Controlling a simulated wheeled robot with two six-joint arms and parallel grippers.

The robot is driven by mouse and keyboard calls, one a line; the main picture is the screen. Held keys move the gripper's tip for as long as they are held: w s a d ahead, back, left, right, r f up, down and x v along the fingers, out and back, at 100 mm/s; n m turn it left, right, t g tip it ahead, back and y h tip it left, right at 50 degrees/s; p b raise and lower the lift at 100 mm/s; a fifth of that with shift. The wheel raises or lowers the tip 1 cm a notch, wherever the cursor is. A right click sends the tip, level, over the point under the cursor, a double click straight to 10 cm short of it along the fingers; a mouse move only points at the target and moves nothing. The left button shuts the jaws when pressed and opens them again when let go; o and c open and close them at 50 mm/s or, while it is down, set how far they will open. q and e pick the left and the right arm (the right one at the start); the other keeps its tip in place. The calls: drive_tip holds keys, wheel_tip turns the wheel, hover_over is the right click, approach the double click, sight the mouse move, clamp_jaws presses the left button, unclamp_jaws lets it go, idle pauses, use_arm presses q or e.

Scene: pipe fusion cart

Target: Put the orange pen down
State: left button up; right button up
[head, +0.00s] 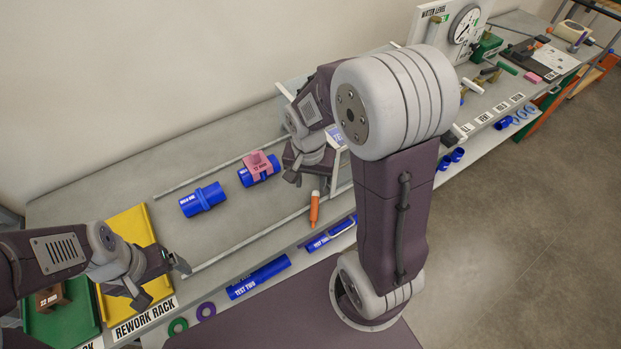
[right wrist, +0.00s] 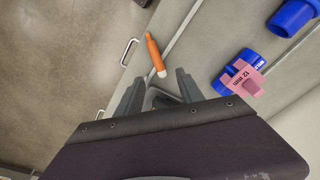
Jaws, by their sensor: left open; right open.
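The orange pen (head: 314,209) lies near the front edge of the grey bench, by the front rail, with its pale end toward my right gripper. My left gripper (head: 166,277) is open and empty, over the right side of the yellow rework rack at the left.
A blue fitting (head: 203,199) and a blue fitting with a pink 12 mm clip (head: 259,168) lie between the bench rails. The TEST TWO pipe (head: 258,277) lies along the lower front shelf. The yellow rework rack (head: 128,225) stands left. Bare bench lies behind the fittings.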

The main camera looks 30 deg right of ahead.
drive_tip(key=shift+r, duration=0.15)
drive_tip(key=s+a+f+n+y, duration=0.1)
drive_tip(key=s+a+n, duration=0.3)
drive_tip(key=s+n, duration=0.2)
drive_tip(key=shift+s+f+n, duration=0.2)
drive_tip(key=shift+f+n, duration=0.2)
drive_tip(key=shift+n, duration=0.6)
drive_tip(key=shift+a, duration=0.1)
idle(0.7)
